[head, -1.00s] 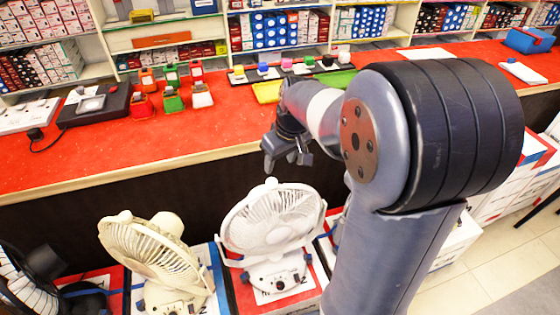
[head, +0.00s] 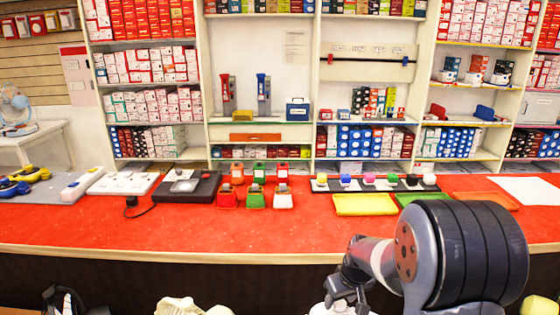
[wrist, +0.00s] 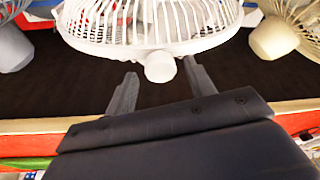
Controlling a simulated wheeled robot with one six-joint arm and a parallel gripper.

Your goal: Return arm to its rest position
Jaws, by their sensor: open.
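My arm shows at the lower right of the head view, folded in front of the red counter (head: 300,228). My gripper (head: 343,292) hangs at the counter's front edge, pointing down. In the wrist view my gripper (wrist: 158,85) has its two fingers spread apart, with nothing held between them. A white fan (wrist: 150,22) stands beyond the fingertips, its round hub showing between them. In the head view only the tops of the white fan (head: 340,308) and a cream fan (head: 182,306) show at the bottom edge.
Small coloured dispensers (head: 255,198), a black device (head: 186,186), a yellow tray (head: 364,204) and a green tray (head: 424,198) lie on the counter. Stocked shelves stand behind. The counter's front strip is clear.

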